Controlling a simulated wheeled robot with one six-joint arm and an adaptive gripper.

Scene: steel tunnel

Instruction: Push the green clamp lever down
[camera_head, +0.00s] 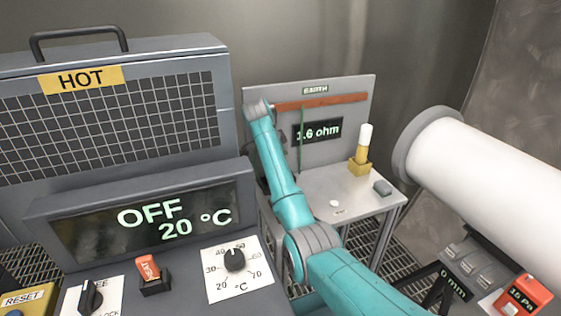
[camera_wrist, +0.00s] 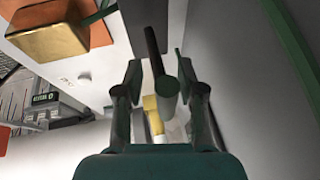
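My gripper (camera_wrist: 161,72) is open in the wrist view, with a finger on each side. A dull green cylinder (camera_wrist: 166,87) at the end of a dark rod (camera_wrist: 153,48) shows between the fingers with gaps beside it. It may be the clamp lever's handle; I cannot tell whether anything touches it. A brass block (camera_wrist: 52,40) sits on an orange-brown bar at upper left; the copper bar (camera_head: 322,102) crosses the EARTH panel (camera_head: 350,122) in the head view. There, my teal arm reaches this panel's left end and hides the gripper and the lever.
A green cable (camera_head: 300,138) hangs before the panel; green strands (camera_wrist: 289,45) show at right in the wrist view. The panel's display reads 1.6 ohm. A white-topped yellow post (camera_head: 362,150) stands on the bench (camera_head: 335,187). A HOT-labelled heater (camera_head: 110,120) stands left, a white cylinder (camera_head: 490,180) right.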

